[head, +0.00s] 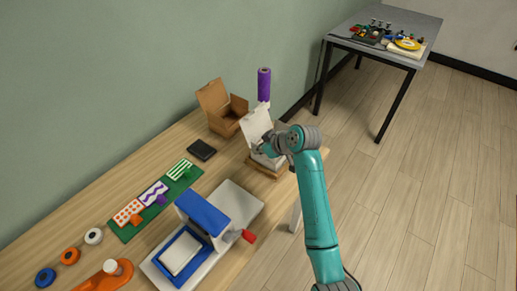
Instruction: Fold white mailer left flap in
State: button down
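The white mailer (256,122) stands at the far end of the wooden workbench, on a brown base (263,170). Its white lid panel is raised and leans back. My teal arm reaches in from the lower right, and its wrist covers the right part of the mailer. My gripper (259,148) is at the mailer's front, small and mostly hidden against the white card. I cannot tell its finger opening or whether it touches a flap. The left flap cannot be made out clearly.
A dark flat box (202,150), a green mat (136,221) and a blue and white press (204,212) with a red handle occupy the nearer bench. Open floor lies to the right.

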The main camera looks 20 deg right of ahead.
jog(key=m+g+y, duration=0.1)
jog(key=d+m+g+y, duration=0.1)
jog(key=y, duration=0.1)
jog(key=shift+w+d, duration=0.1)
jog(key=shift+w, duration=0.3)
jog(key=shift+w+d+f+m+g+y, duration=0.15)
jog(key=shift+m+g+y, duration=0.2)
jog(key=shift+y, duration=0.2)
jog(key=shift+w+d+f+m+g+y, duration=0.15)
jog(key=shift+m+g+y, duration=0.1)
jog(key=shift+m+y, duration=0.25)
jog(key=shift+d+f+m+g+y, duration=0.2)
jog(key=shift+m+g+y, duration=0.3)
jog(key=shift+y, duration=0.55)
jog(key=shift+f, duration=0.1)
jog(key=c, duration=1.4)
grip_release()
